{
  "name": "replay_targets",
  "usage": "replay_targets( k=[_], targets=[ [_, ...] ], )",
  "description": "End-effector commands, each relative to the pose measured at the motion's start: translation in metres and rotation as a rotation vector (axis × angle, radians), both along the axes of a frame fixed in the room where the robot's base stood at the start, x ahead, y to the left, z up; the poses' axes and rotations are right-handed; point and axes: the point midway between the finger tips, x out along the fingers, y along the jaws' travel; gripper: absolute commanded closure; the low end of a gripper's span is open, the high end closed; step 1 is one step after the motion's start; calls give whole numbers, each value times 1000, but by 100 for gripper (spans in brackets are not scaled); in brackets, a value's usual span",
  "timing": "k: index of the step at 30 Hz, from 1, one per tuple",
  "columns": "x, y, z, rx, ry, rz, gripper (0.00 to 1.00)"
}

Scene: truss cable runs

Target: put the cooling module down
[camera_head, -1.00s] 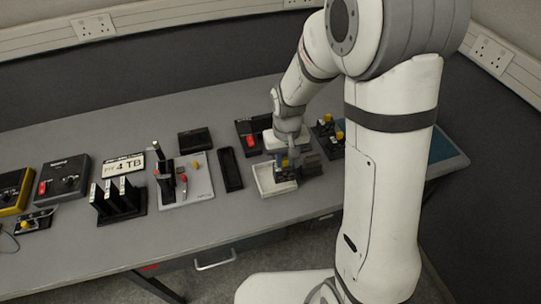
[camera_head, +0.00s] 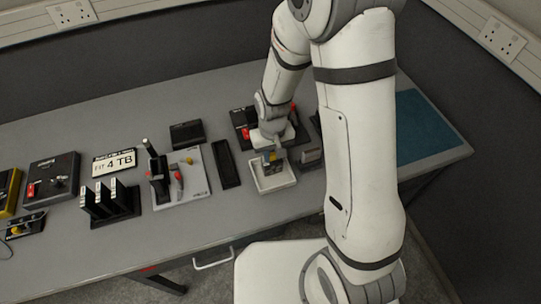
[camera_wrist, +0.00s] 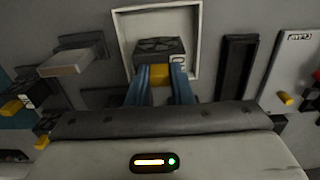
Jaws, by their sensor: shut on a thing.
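The cooling module (camera_wrist: 160,48) is a dark block with a fan-like top and a yellow grip (camera_wrist: 158,74). My gripper (camera_wrist: 160,84) has blue fingers shut on this yellow grip. The head view shows my gripper (camera_head: 270,157) over the back part of a shallow white tray (camera_head: 273,184), with the module mostly hidden beneath it. In the wrist view the module lies within the outline of the white tray (camera_wrist: 123,38). I cannot tell whether it touches the tray floor.
A grey block (camera_head: 311,157) stands just right of the tray. A narrow black tray (camera_head: 226,165) lies to its left, then a light board (camera_head: 196,193) with a black stand. A drive rack (camera_head: 110,203) is farther left. A blue mat (camera_head: 422,125) covers the right end.

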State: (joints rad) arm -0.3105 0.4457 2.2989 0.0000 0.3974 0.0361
Motion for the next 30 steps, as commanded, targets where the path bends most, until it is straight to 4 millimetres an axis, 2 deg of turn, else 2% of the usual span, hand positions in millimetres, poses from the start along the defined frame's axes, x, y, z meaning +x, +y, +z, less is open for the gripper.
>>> replay_targets(
  k=[3,6,21,22,30],
  targets=[
    [0,0,-14,-1,3,0,100],
    [0,0,-19,0,1,1,100],
    [0,1,-28,0,-1,2,100],
    [0,1,-26,0,0,2,78],
    [0,1,-26,0,0,3,58]
  ],
)
